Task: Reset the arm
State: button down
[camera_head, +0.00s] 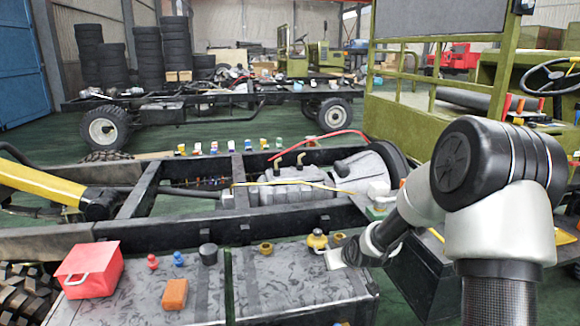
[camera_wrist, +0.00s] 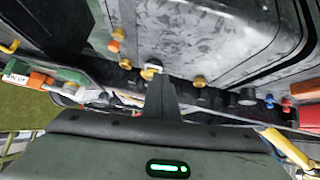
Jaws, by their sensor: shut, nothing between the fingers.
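My arm comes in from the right in the head view. It reaches down to the left, and my gripper (camera_head: 338,258) is low by the right part of the grey metal box top (camera_head: 275,285). In the wrist view my gripper (camera_wrist: 162,88) shows as one dark narrow wedge with its fingers together and nothing between them. A yellow-and-brass fitting (camera_head: 317,240) stands just left of the gripper in the head view. Whether the fingers touch the surface or a fitting cannot be told.
On the metal top stand a red box with a handle (camera_head: 88,272), an orange block (camera_head: 174,294), a black cylinder (camera_head: 208,254), small red (camera_head: 153,262) and blue (camera_head: 178,259) pieces, and a brass ring (camera_head: 266,248). The truck frame (camera_head: 140,195) lies behind.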

jog(key=s+r+g+h, duration=0.1)
jog(key=s+r, duration=0.9)
jog(key=r, duration=0.2)
jog(key=s+r+m+g, duration=0.15)
jog(key=s+r, duration=0.25)
jog(key=s, duration=1)
jog(key=s+r+m+g, duration=0.15)
jog(key=s+r, duration=0.35)
jog(key=s, duration=0.9)
notch_tip(320, 180, up, 25)
jog(key=p, duration=2.5)
jog(key=shift+a, duration=0.2)
